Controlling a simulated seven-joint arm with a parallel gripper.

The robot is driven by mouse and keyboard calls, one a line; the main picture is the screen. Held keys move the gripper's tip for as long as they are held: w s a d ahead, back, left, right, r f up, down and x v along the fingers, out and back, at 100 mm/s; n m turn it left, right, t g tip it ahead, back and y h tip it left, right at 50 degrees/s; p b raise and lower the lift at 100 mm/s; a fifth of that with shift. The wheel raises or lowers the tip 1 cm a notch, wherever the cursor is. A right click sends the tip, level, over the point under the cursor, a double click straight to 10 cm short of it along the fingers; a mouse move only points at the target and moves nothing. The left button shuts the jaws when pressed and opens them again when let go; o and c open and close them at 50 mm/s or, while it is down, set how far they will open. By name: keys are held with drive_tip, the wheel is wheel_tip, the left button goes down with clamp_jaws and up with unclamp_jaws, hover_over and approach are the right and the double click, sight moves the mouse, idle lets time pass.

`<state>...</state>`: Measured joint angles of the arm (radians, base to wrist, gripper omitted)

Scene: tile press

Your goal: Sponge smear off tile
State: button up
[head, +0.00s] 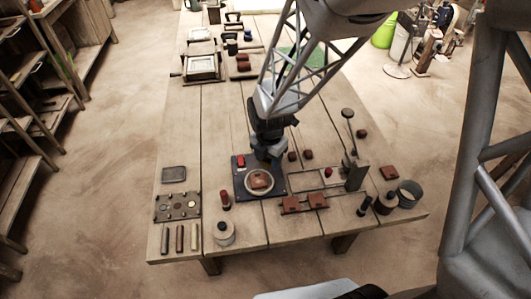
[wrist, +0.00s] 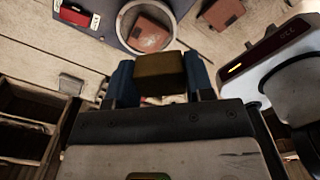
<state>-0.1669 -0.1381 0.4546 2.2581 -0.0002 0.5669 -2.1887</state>
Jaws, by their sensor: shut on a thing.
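A red-brown tile (head: 260,180) lies inside a pale ring (head: 248,186) on a dark blue plate (head: 241,174) near the front of the table. The tile (wrist: 149,35) and ring also show at the top of the wrist view. My gripper (head: 267,153) is just behind and above the tile in the head view. In the wrist view its blue fingers (wrist: 160,82) are shut on a brown block, the sponge (wrist: 160,68). The sponge appears apart from the tile, and its underside is hidden.
A red block (head: 240,161) sits on the plate's back left corner. A rack with red-brown tiles (head: 317,201) and a lever press (head: 354,172) stand to the right. A palette (head: 177,206), a red-topped stamp (head: 226,201) and a round pot (head: 224,233) are to the left.

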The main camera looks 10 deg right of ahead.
sight(258, 180)
drive_tip(key=shift+f, duration=0.1)
drive_tip(key=shift+f, duration=3.6)
drive_tip(key=shift+a+f, duration=0.15)
drive_tip(key=shift+a, duration=0.15)
drive_tip(key=shift+c, duration=0.2)
drive_tip(key=shift+a+f, duration=0.15)
drive_tip(key=shift+a, duration=1.25)
drive_tip(key=shift+s+a, duration=0.1)
drive_tip(key=shift+a, duration=1.15)
drive_tip(key=shift+d, duration=3)
drive_tip(key=shift+r, duration=4.05)
